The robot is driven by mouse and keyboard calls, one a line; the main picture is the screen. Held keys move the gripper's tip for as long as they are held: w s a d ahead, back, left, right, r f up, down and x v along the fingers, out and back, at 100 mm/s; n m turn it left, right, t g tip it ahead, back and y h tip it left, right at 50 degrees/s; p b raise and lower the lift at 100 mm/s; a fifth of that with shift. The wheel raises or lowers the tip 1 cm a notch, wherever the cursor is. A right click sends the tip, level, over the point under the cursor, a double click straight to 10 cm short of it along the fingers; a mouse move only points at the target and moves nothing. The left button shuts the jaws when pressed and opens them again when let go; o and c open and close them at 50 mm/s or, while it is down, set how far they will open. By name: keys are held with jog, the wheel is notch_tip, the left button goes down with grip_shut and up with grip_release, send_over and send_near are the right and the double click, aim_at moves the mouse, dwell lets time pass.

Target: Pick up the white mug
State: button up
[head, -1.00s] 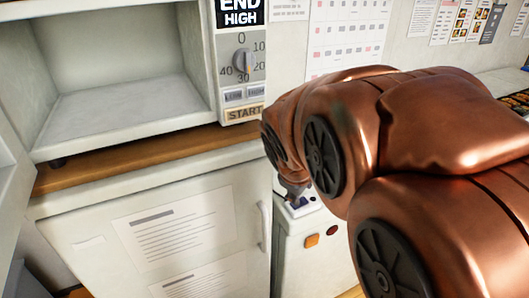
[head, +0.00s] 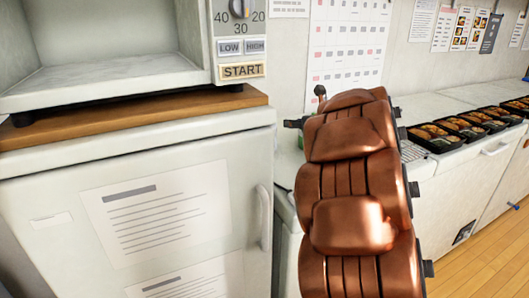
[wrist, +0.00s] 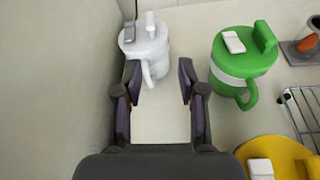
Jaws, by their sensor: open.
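The white mug (wrist: 145,48) stands at the upper left of the wrist view, close to a pale wall. It has a lid with grey and white parts on top, and its handle points toward my gripper. My gripper (wrist: 158,76) is open and empty. The mug is just beyond the left fingertip, and its handle reaches toward the gap, nearer the left finger. I cannot tell if they touch. In the head view my copper arm hides the gripper, and I cannot see the mug.
A green lidded mug (wrist: 238,66) stands right of the gripper. A yellow item (wrist: 280,156), a wire rack (wrist: 302,112) and an orange-and-grey item (wrist: 305,42) are farther right. In the head view, a microwave (head: 100,80) is at left and several bento trays (head: 435,144) line the right counter.

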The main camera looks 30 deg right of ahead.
jog(key=f+n+y, duration=0.1)
jog(key=f, duration=0.1)
jog(key=s+f+n, duration=0.1)
jog(key=a+f+n+g+y+b, duration=0.1)
jog(key=f, duration=0.1)
jog(key=shift+s+a+f+n+y, duration=0.1)
jog(key=shift+s+f+n+y, duration=0.05)
jog(key=shift+f+n+y, duration=0.2)
jog(key=shift+a+f, duration=0.15)
jog(key=shift+x, duration=1.4)
jog(key=shift+p+x, duration=0.35)
jog(key=shift+x, duration=2.05)
jog(key=shift+f, duration=0.1)
jog(key=shift+c, duration=0.2)
grip_shut()
